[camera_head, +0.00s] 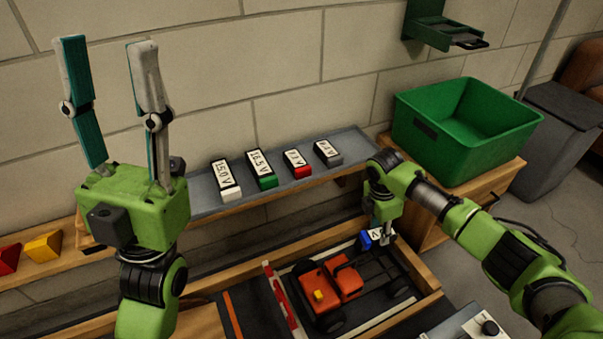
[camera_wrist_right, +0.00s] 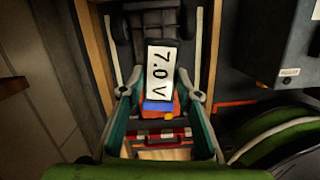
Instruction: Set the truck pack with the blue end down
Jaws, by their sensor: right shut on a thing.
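The truck pack (camera_head: 377,238), with a white label and a blue end, is at my right gripper (camera_head: 382,228), over the rear of the orange truck (camera_head: 338,282). In the right wrist view, the pack (camera_wrist_right: 161,70) reads "7.0 V", and its blue end is toward the bottom of the picture. The right gripper (camera_wrist_right: 160,95) is shut on it, one finger on each side. I cannot tell whether the pack touches the truck. My left gripper (camera_head: 106,45) is raised at the left, open and empty, fingers pointing up.
A grey shelf (camera_head: 200,205) behind holds several labelled packs with white, green, red and grey ends. A green bin (camera_head: 465,118) stands at the back right. Wooden rails (camera_head: 430,275) border the truck's bay. Yellow and red blocks (camera_head: 43,246) sit at the far left.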

